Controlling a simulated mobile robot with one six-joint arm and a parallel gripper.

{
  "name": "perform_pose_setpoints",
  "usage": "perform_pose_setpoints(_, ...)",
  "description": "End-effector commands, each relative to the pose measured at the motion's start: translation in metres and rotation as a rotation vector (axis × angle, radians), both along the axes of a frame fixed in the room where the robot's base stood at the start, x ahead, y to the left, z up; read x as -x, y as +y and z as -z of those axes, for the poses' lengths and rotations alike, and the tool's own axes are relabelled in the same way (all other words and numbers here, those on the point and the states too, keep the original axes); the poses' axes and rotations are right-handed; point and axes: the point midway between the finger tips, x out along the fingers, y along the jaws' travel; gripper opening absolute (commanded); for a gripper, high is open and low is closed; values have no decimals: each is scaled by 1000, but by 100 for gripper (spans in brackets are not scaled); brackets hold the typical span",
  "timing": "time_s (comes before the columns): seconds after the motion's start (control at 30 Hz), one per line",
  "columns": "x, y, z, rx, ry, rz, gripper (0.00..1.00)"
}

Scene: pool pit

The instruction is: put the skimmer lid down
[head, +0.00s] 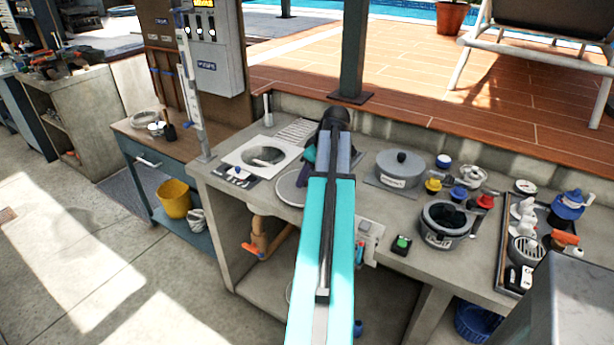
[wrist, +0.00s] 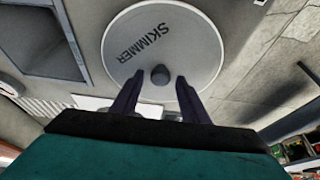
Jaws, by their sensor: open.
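The skimmer lid (wrist: 150,40) is a round, light grey disc marked SKIMMER with a dark knob (wrist: 160,75). In the wrist view it lies flat on the grey counter, just beyond my fingertips. My gripper (wrist: 158,82) is open, with a dark finger on each side of the knob and a gap visible around it. In the head view the lid's left edge (head: 288,188) shows on the counter, and my arm hides the rest. My gripper (head: 307,168) is mostly hidden there by my own arm.
A white plate with a round opening (head: 262,156) lies left of the lid. A grey lidded housing (head: 400,168) and a grey pot (head: 446,222) stand to the right. A tray (head: 507,262) of small parts is at far right. A post (head: 352,55) rises behind.

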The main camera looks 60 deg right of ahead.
Motion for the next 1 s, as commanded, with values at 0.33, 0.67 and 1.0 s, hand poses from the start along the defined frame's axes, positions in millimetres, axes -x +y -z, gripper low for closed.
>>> perform_pose_setpoints(0.33, 11, 0, -26, 1, -1, 0, 41)
perform_pose_setpoints(0.67, 27, -1, -65, 2, -1, 1, 41)
perform_pose_setpoints(1.0, 42, -1, -101, 1, -1, 0, 41)
